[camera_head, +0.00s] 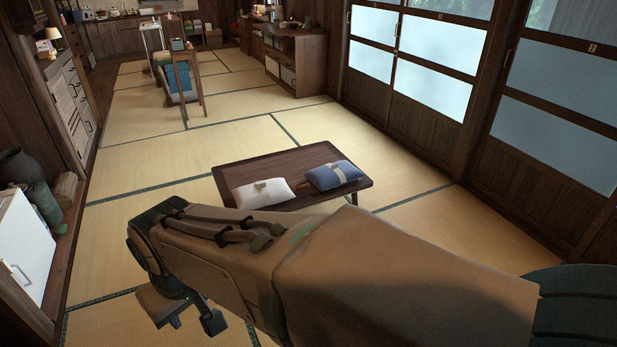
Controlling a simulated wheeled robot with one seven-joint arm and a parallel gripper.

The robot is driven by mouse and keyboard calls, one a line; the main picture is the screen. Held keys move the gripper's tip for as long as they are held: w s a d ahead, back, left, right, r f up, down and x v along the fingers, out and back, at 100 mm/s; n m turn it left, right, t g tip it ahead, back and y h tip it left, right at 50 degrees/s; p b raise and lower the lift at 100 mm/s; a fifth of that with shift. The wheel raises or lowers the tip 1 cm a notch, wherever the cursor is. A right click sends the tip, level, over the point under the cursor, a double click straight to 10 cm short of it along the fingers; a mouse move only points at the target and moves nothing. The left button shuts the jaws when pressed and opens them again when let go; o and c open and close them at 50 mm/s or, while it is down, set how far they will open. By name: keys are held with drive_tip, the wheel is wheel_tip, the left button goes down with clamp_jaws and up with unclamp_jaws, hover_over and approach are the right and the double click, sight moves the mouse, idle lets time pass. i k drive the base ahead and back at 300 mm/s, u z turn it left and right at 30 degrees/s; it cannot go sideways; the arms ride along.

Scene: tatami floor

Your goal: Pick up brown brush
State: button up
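I cannot make out a brown brush anywhere in the head view. My arm, in a brown cover, stretches across the lower middle of the picture and hides part of the floor and the low table's near edge. My gripper (187,314) hangs at the arm's left end, above the tatami at the lower left. Its two fingers are spread apart, and I see nothing between them.
A low dark table (302,162) holds a white cushion (263,194) and a blue cushion (333,176). A white cabinet (24,245) and dark jars (22,170) stand at left. A wooden stand (187,85) is farther back. Sliding doors (433,82) line the right. Tatami between is clear.

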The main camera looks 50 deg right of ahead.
sight(303, 189)
drive_tip(key=z, duration=0.45)
drive_tip(key=i, duration=2.1)
drive_tip(key=z, duration=2.15)
drive_tip(key=i, duration=1.7)
